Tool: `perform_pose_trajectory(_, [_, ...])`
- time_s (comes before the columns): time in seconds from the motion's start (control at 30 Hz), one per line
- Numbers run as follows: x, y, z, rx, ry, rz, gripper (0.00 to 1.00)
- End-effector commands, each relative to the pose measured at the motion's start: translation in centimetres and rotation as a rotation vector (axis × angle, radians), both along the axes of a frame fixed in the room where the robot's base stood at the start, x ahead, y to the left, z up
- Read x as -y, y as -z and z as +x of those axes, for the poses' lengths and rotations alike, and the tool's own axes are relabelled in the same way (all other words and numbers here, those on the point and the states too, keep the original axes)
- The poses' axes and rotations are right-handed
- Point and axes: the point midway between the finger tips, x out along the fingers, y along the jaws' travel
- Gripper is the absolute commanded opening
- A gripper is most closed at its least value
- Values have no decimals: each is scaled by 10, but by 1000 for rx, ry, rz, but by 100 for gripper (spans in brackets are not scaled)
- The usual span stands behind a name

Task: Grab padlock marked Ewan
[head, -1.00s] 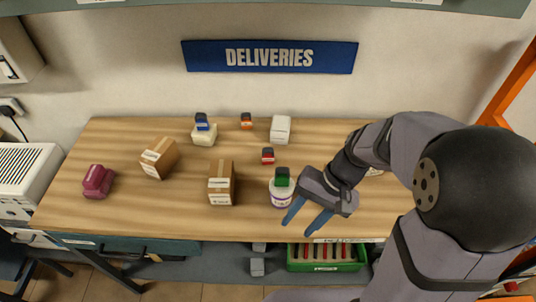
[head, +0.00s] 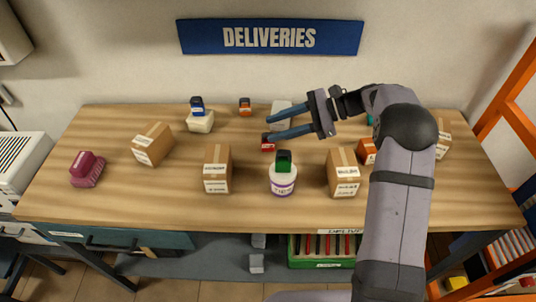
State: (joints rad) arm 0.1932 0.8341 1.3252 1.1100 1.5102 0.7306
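Several small padlocks are on the wooden table, and the names on them are too small to read. A blue padlock (head: 197,105) sits on a pale block (head: 200,123). An orange padlock (head: 245,106) is at the back. A red padlock (head: 268,145) stands mid-table, its top overlapped by my gripper's lower finger. A green padlock (head: 284,160) sits on a white tub (head: 283,183). A teal item at the right is mostly hidden behind my arm. My gripper (head: 267,128) is open and empty, with two blue fingers pointing left above the table.
Cardboard boxes stand at the left (head: 152,145), centre (head: 217,170) and right (head: 343,172). A white box (head: 283,108) is behind my gripper. A maroon object (head: 87,169) lies far left. The table's front left is clear.

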Motion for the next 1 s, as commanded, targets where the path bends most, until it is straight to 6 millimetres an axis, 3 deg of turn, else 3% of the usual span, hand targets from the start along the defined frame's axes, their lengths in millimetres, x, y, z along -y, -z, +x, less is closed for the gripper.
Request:
perform_pose_trajectory(0.03, [3,19,7,-54,14,2,39])
perform_pose_trajectory(0.17, [8,32,17,-167,45,0,39])
perform_pose_trajectory(0.3, [3,52,15,-196,38,10,39])
perform_pose_trajectory(1.0, [-21,64,13,-205,37,12,39])
